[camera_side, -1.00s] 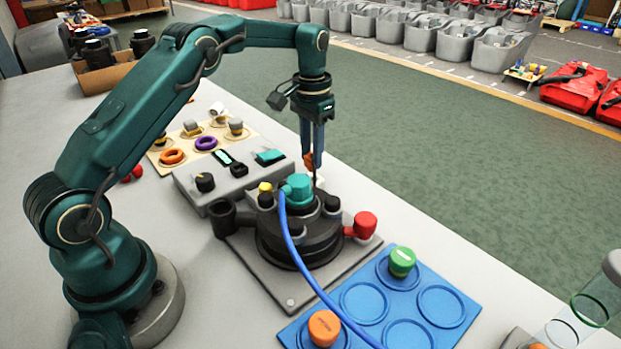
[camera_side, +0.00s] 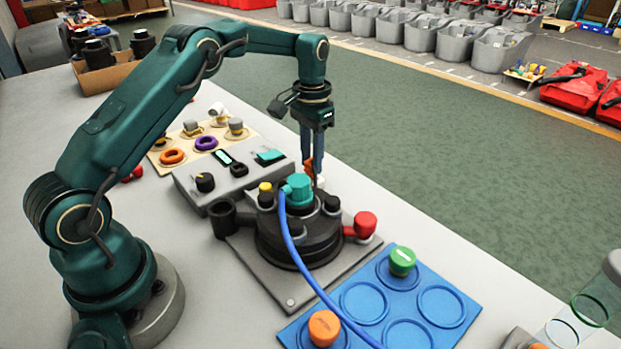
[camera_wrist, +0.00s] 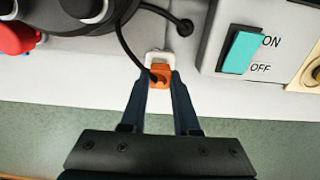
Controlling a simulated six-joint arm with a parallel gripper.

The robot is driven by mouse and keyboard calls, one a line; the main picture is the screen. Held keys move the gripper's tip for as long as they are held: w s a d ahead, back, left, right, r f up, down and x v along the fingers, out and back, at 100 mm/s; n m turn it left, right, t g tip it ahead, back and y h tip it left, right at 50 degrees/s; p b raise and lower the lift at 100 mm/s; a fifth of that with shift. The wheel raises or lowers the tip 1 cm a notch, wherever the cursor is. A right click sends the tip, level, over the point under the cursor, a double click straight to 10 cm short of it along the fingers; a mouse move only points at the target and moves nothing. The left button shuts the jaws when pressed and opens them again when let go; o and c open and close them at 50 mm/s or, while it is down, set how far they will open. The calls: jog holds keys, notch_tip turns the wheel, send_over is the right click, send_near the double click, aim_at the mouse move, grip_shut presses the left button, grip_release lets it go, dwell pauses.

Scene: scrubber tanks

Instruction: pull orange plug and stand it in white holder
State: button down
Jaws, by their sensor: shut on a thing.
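The orange plug (camera_wrist: 160,74) is between the fingertips of my gripper (camera_wrist: 161,82), which is shut on it. A black cord runs from the plug. The white holder (camera_wrist: 158,57) shows just beyond the plug in the wrist view, and the plug overlaps its near part. In the side view the plug (camera_side: 308,167) is low between the fingers of my gripper (camera_side: 313,170), behind the black round unit. The white holder (camera_side: 320,182) is partly hidden there. I cannot tell whether the plug is seated in the holder or just above it.
The black round unit (camera_side: 290,237) with a teal cap and red knob stands in front of the plug. A grey switch box (camera_side: 235,180) lies beside it, with its teal switch (camera_wrist: 241,50) near the fingers. A blue tray (camera_side: 390,305) is at front right.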

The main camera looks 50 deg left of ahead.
jog(key=shift+f, duration=0.15)
jog(key=shift+f, duration=0.9)
jog(key=shift+c, duration=0.4)
grip_release()
jog(key=shift+r, duration=0.1)
notch_tip(320, 180, up, 7)
jog(key=shift+r, duration=0.7)
